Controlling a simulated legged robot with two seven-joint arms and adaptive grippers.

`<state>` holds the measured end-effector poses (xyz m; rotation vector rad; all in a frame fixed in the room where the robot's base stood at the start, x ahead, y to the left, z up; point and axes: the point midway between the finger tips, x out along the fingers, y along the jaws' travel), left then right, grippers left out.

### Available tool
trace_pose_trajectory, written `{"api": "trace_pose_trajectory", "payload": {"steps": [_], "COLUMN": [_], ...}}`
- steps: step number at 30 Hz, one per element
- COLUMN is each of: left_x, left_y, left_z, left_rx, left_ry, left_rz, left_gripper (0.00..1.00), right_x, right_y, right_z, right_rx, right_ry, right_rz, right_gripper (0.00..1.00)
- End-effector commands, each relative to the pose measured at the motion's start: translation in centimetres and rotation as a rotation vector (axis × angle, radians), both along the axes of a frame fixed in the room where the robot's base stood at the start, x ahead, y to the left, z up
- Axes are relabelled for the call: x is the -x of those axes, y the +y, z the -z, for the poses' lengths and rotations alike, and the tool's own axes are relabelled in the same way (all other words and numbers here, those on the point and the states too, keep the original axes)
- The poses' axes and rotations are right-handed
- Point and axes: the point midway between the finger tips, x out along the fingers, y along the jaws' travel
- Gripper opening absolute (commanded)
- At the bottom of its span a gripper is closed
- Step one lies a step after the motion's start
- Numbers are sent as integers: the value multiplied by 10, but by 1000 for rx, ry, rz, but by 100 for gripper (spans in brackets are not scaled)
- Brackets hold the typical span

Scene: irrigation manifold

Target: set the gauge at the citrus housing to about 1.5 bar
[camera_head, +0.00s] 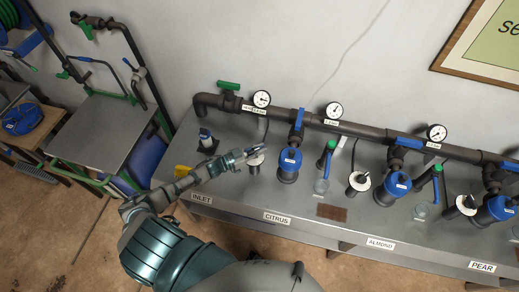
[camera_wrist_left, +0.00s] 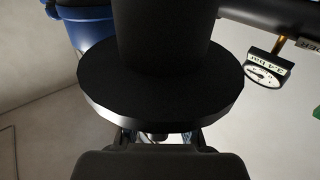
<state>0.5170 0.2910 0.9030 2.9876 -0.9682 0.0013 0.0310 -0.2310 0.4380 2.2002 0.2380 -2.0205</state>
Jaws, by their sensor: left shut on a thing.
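The citrus housing (camera_head: 289,165) is a blue canister on the grey bench, above the CITRUS label (camera_head: 277,217). Left of it is a small knob on a pale dial disc (camera_head: 257,160). My left gripper (camera_head: 245,157) reaches it from the left and is shut on the knob. In the left wrist view a dark round flange with a thick stem (camera_wrist_left: 165,85) fills the middle, hiding the fingertips. A round gauge (camera_head: 262,98) sits on the pipe above; a gauge (camera_wrist_left: 264,72) in the wrist view has a tag seeming to read 2.4 bar. My right gripper is out of view.
The dark pipe (camera_head: 375,131) runs along the back with a green lever (camera_head: 228,86) and blue levers. Similar blue housings (camera_head: 397,184) stand farther right. A small dark device (camera_head: 207,143) stands left of my gripper. A cart (camera_head: 100,130) is at left.

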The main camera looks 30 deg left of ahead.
Motion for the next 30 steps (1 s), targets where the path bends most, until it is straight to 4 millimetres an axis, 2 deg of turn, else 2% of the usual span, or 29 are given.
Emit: {"api": "trace_pose_trajectory", "payload": {"steps": [11,21,30], "left_x": [1,-1,-2], "left_y": [1,6,11], "left_z": [3,2,5], "left_rx": [-1,2,1], "left_ry": [10,14,17], "left_rz": [-61,-297,-507], "left_gripper": [0,0,0], "right_x": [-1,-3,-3], "right_y": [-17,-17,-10], "right_z": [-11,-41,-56], "right_rx": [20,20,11], "right_ry": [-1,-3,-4], "right_rz": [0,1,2], "right_gripper": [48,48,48]}}
